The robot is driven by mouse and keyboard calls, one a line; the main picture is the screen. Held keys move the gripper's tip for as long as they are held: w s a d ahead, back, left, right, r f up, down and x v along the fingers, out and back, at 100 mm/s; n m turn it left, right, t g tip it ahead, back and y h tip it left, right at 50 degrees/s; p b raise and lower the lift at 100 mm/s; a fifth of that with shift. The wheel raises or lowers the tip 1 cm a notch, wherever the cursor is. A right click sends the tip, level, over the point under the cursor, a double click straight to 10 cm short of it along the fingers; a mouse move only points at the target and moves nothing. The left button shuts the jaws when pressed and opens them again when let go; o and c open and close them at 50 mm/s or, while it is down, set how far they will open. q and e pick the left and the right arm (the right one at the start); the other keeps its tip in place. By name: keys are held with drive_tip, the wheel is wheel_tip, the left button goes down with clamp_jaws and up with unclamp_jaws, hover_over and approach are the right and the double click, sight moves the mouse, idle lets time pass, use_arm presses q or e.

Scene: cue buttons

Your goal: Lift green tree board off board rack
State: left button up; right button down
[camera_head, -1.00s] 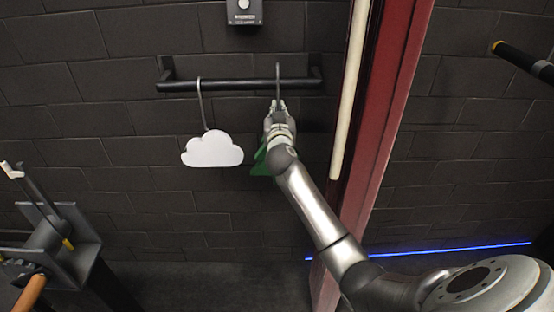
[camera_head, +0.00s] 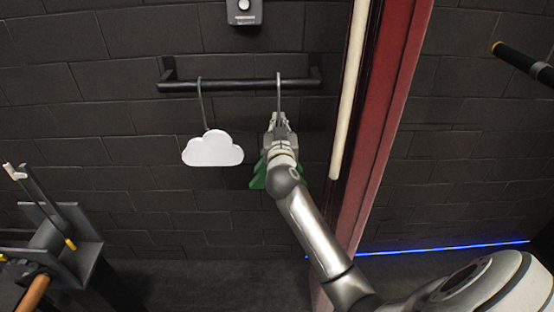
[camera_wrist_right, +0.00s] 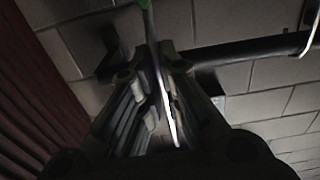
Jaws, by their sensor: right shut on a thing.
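The green tree board (camera_head: 259,178) is mostly hidden behind my right wrist in the head view; green edges show on both sides. Its thin grey hook (camera_head: 278,92) rises in front of the black board rack bar (camera_head: 235,85). My right gripper (camera_head: 279,120) is shut on this hook, just below the bar. In the right wrist view the hook (camera_wrist_right: 167,105) runs between the fingers, with a bit of green at the top edge. I cannot tell whether the hook still touches the bar. My left gripper is not in view.
A white cloud board (camera_head: 212,149) hangs from the same rack, left of my gripper. A red post (camera_head: 378,125) stands close to the right of my arm. A grey box (camera_head: 244,11) is on the brick wall above. A dark stand (camera_head: 75,245) is at lower left.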

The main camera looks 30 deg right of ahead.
drive_tip(key=shift+r+v, duration=0.15)
drive_tip(key=shift+v, duration=0.85)
drive_tip(key=shift+r+v, duration=0.15)
drive_tip(key=shift+v, duration=0.8)
